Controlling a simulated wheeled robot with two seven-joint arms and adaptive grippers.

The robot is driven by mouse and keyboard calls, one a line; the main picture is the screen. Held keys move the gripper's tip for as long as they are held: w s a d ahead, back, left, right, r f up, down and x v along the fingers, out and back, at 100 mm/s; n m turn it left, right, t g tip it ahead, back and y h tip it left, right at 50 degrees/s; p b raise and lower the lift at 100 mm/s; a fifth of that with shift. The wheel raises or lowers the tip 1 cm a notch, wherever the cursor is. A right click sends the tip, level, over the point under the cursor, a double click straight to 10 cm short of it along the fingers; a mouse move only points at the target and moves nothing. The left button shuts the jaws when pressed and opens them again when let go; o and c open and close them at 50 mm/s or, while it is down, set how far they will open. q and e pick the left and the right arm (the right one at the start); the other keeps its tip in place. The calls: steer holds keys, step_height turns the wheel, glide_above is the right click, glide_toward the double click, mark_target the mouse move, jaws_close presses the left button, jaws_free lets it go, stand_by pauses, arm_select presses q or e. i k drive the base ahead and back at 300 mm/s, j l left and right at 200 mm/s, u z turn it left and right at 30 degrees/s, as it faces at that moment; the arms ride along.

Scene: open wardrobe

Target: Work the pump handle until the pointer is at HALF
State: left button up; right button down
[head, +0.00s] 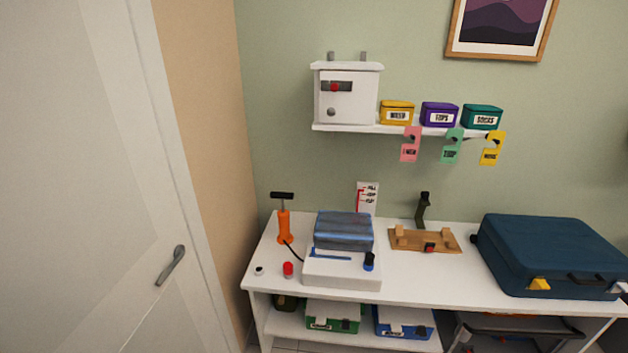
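In the head view an orange pump (284,228) stands upright at the left of the white table. Its black T-shaped pump handle (282,196) sits on top, a short way above the orange body. A black hose runs from the pump's foot to a white box (342,278) with a blue, folded-looking bag (343,231) on it. A white scale card (367,198) stands behind the bag, with a red mark along its left side. Its lettering is small, and I cannot tell where the pointer is. Neither of my grippers is in view.
A red knob (288,269) and small white round piece (259,270) lie near the table's front left. A wooden board (424,240) and blue suitcase (545,254) are to the right. A wall shelf (400,130) hangs above. A door (90,180) is at left.

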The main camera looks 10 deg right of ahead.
mark_target(281, 195)
steer(key=i+l+u, duration=0.1)
steer(key=i, duration=0.4)
steer(key=i+l+u, duration=0.1)
steer(key=i, duration=0.45)
steer(key=l, duration=0.1)
